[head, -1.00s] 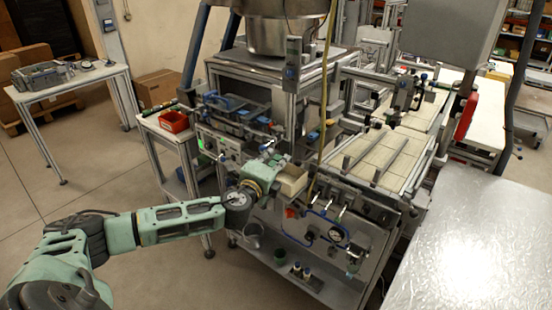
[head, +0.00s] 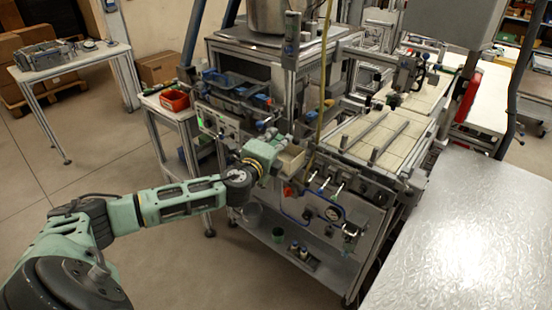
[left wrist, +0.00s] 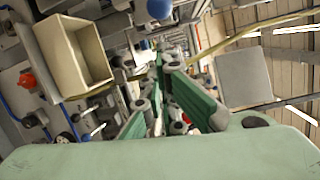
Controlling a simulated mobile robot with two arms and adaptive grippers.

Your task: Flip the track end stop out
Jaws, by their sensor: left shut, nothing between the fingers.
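My left gripper (head: 279,137) is at the front of the grey machine, just above and left of a beige open bin (head: 292,161). In the left wrist view its green fingers (left wrist: 158,66) reach away from the camera and are shut, with nothing seen between them. The beige bin (left wrist: 98,66) is left of the fingers there. A blue ball knob (left wrist: 160,9) shows beyond the fingertips. I cannot make out the track end stop for sure; the fingers and machine parts crowd that spot. My right gripper is not in view.
A red bin (head: 174,101) stands on a side stand left of the machine. A tiled conveyor bed (head: 372,137) lies to the right. A shiny metal tabletop (head: 465,235) fills the right front. A yellow hose (head: 321,105) hangs near the gripper. The floor at left is open.

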